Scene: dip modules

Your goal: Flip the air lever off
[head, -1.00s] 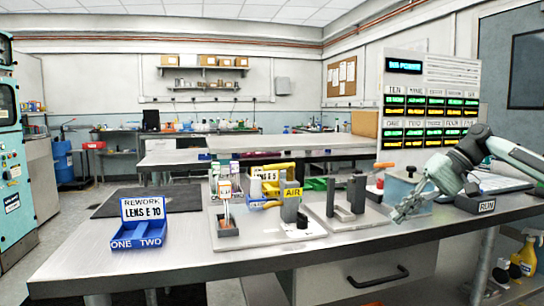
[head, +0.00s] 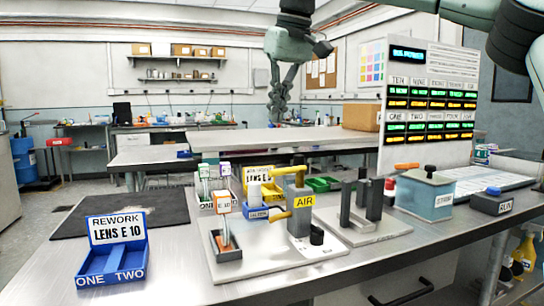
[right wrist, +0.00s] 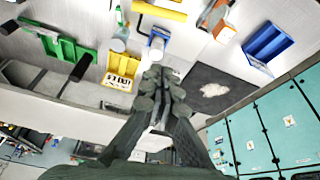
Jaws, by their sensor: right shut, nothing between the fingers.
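The air station is a grey block with a yellow AIR label (head: 304,201) on a pale base plate. A yellow lever (head: 280,171) lies roughly level at its top, pointing left. A second, lower yellow handle (head: 279,216) sticks out to the left of the block. I cannot tell from the picture which of the two the label names. My right gripper (head: 278,115) hangs high behind and above the station, pointing down, shut and empty, clear of both. It also shows shut in the right wrist view (right wrist: 158,76). My left gripper is out of view.
A blue REWORK tray (head: 112,271) sits front left near a black mat (head: 70,216). Dark upright posts (head: 361,205), a blue-grey box (head: 425,194) and a RUN button box (head: 491,202) stand to the right. Yellow and green bins lie behind the station.

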